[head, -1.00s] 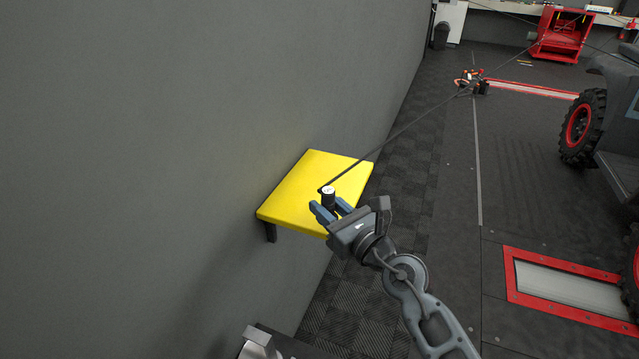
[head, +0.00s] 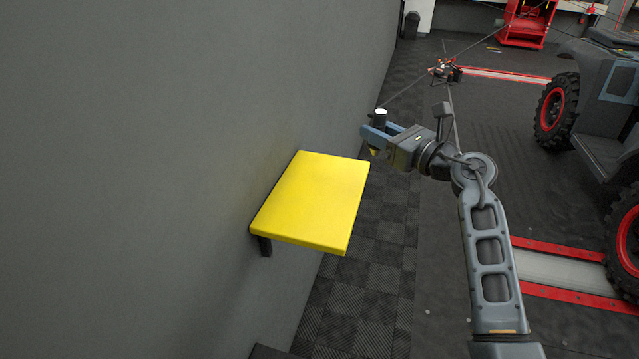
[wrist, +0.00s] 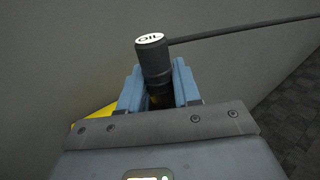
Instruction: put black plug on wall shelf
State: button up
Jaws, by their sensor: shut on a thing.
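The black plug (wrist: 154,64) is a small dark cylinder with a white top that reads "OIL". My gripper (head: 378,132) is shut on it, with a blue finger on each side of its lower part in the wrist view (wrist: 158,92). The plug's white top also shows in the head view (head: 380,112). The wall shelf (head: 312,200) is a yellow board fixed to the grey wall, and its top is bare. In the head view my gripper and the plug appear beyond the shelf's far right corner. In the wrist view a yellow strip of the shelf (wrist: 92,117) shows behind the gripper.
A thin dark line runs from the plug toward the back right. The grey wall (head: 180,150) rises along the left. A vehicle with red-rimmed wheels (head: 555,108) stands at the right near red-edged floor plates (head: 560,272). A red cabinet (head: 527,22) is at the back.

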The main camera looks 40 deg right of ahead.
jog(key=w+a+f, duration=0.1)
jog(key=a+f, duration=0.1)
jog(key=a, duration=0.1)
jog(key=w+a+f, duration=0.2)
jog(key=a, duration=0.1)
jog(key=w+a+f, duration=0.2)
jog(key=a, duration=0.1)
jog(key=shift+a+f+p, duration=0.2)
jog(key=shift+f+p, duration=0.05)
jog(key=shift+p, duration=0.05)
jog(key=shift+f+b, duration=0.55)
jog(key=shift+f, duration=1.4)
jog(key=shift+f, duration=0.1)
jog(key=o, duration=1.1)
jog(key=shift+c, duration=0.2)
jog(key=shift+r, duration=0.25)
jog(key=s+b, duration=0.1)
jog(key=s, duration=1.1)
jog(key=shift+d+b, duration=0.2)
jog(key=shift+b, duration=0.2)
jog(key=shift+f, duration=0.1)
